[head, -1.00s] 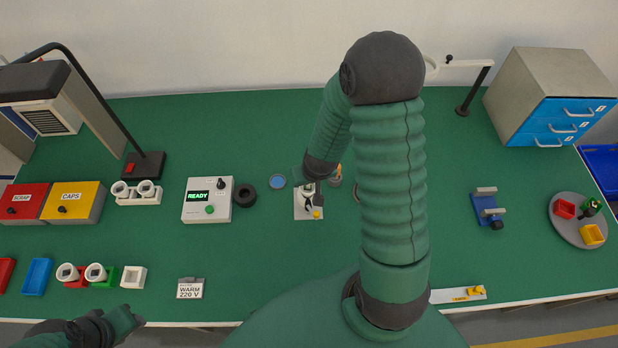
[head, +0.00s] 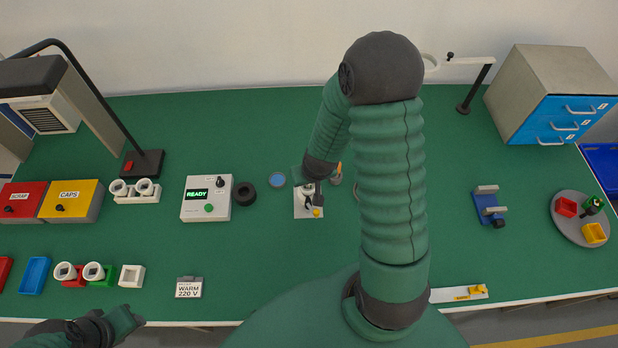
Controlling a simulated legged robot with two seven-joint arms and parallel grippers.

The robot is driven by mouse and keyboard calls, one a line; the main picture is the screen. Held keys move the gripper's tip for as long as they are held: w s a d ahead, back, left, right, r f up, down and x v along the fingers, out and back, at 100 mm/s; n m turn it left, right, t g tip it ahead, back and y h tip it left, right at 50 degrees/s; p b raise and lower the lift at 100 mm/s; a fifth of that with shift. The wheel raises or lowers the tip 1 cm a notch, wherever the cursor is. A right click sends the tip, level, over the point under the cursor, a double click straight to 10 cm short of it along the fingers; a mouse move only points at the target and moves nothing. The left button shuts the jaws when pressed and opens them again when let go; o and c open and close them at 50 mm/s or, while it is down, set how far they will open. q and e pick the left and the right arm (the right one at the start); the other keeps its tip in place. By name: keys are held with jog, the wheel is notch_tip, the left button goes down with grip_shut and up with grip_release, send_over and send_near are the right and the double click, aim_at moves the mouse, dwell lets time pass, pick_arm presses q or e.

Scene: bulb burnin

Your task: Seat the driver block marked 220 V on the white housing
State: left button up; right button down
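A white square piece with an open middle (head: 132,276), which looks like the white housing, sits at the front left. A small grey-topped card or block reading "WARM 220 V" (head: 189,288) stands to its right near the front edge. I cannot make out a separate driver block marked 220 V. My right gripper (head: 310,193) is low over a small white plate (head: 306,212) at mid-table; its arm hides much of it, and I cannot tell what it holds. My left gripper (head: 134,318) is at the front edge, below the white piece, with its fingers unclear.
White round parts sit on red (head: 75,283) and green (head: 104,281) bases left of the white piece. A tester reading "READY" (head: 206,199), black ring (head: 245,195) and blue disc (head: 277,180) stand behind.

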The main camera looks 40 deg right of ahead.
jog(key=shift+f, duration=0.35)
dwell(0.6)
jog(key=c, duration=1.5)
grip_release()
jog(key=shift+r, duration=0.1)
jog(key=p+v, duration=1.6)
jog(key=p, duration=0.3)
jog(key=shift+s+r, duration=0.15)
jog(key=shift+r, duration=0.1)
jog(key=shift+a, duration=0.1)
